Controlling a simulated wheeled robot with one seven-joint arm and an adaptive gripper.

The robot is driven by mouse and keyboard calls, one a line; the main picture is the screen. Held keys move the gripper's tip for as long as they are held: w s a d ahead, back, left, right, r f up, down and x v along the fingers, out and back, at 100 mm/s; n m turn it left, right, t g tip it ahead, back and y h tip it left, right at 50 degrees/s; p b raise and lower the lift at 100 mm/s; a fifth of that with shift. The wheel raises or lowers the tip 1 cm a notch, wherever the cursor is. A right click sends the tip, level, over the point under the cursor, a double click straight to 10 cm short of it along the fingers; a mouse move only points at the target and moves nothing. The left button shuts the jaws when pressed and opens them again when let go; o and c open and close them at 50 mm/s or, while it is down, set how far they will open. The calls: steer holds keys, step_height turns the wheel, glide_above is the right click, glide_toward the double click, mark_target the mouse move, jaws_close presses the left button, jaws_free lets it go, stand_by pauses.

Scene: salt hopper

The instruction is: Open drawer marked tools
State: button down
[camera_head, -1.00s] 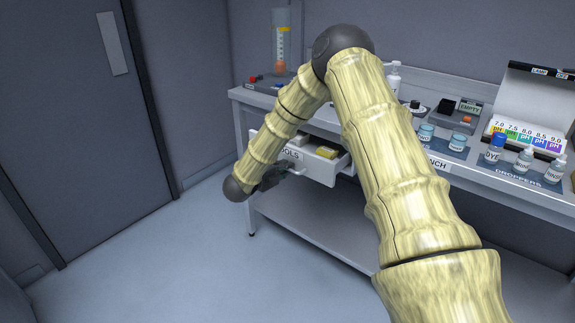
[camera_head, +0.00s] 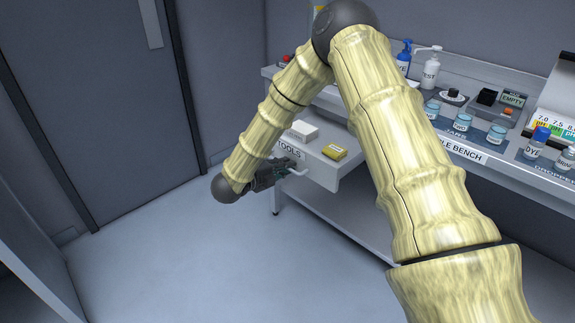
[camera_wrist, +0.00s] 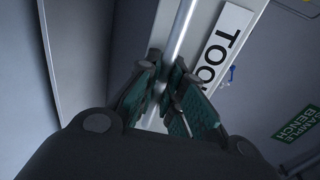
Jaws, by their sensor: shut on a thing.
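The drawer marked TOOLS (camera_head: 318,170) stands pulled out from under the bench in the head view. A white box (camera_head: 303,130) and a yellow box (camera_head: 334,152) show in it. My gripper (camera_head: 285,168) is at the drawer's front. In the wrist view my gripper (camera_wrist: 167,85) is shut on the drawer's bar handle (camera_wrist: 182,35), with the TOOLS label (camera_wrist: 226,45) just to the right. My arm hides part of the drawer and bench in the head view.
The bench (camera_head: 465,152) carries bottles, jars and a pH chart (camera_head: 557,126) on its top. A lower shelf (camera_head: 345,222) lies beneath. The floor (camera_head: 190,265) in front is clear, and a grey door (camera_head: 95,110) stands at the left.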

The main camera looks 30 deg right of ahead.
steer(key=c, duration=1.5)
jaws_free()
steer(key=v, duration=1.2)
